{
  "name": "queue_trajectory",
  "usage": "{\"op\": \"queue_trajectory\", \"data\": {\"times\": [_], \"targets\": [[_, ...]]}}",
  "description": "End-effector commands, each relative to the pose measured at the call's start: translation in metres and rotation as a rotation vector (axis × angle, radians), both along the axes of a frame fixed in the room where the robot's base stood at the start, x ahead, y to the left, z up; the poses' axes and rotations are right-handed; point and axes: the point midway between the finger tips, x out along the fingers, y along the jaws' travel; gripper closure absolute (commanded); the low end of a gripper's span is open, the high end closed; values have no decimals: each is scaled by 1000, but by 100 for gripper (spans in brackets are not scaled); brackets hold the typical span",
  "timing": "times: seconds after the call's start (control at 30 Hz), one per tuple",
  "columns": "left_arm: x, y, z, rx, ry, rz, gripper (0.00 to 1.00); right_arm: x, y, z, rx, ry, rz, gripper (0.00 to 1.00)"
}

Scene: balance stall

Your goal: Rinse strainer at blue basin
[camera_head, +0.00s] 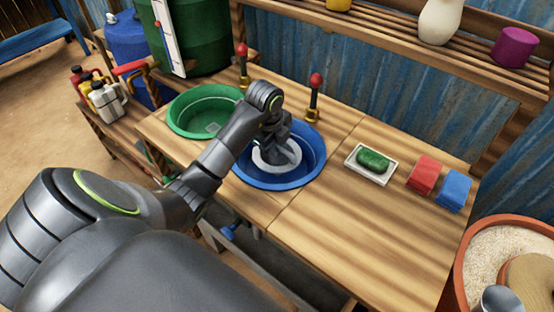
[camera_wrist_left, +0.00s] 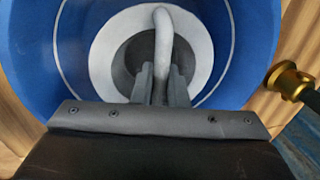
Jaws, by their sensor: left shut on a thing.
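The blue basin (camera_head: 315,172) is set into the wooden counter, and its blue inside surrounds the strainer in the left wrist view (camera_wrist_left: 40,60). The strainer (camera_head: 290,164) is a pale ring with a dark middle and an arched light handle. It also shows in the left wrist view (camera_wrist_left: 108,60). My left gripper (camera_head: 274,146) reaches down over the basin. Its fingers are shut on the strainer's handle in the left wrist view (camera_wrist_left: 161,84). The strainer is within the basin's outline; whether it touches the bottom I cannot tell. My right gripper is not in view.
A green basin (camera_head: 186,118) sits left of the blue one. Red-topped taps (camera_head: 314,98) stand behind the basins. A soap dish (camera_head: 352,168) with green soap, a red sponge (camera_head: 424,174) and a blue sponge (camera_head: 454,190) lie to the right. The front right counter is clear.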

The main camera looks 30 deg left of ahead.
Motion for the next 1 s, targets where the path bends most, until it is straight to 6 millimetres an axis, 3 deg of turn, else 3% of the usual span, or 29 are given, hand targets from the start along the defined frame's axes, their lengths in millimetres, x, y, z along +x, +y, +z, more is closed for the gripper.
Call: {"op": "queue_trajectory", "data": {"times": [1.0], "targets": [[0, 0, 86, 1, -2, 1, 100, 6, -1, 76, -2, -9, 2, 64]]}}
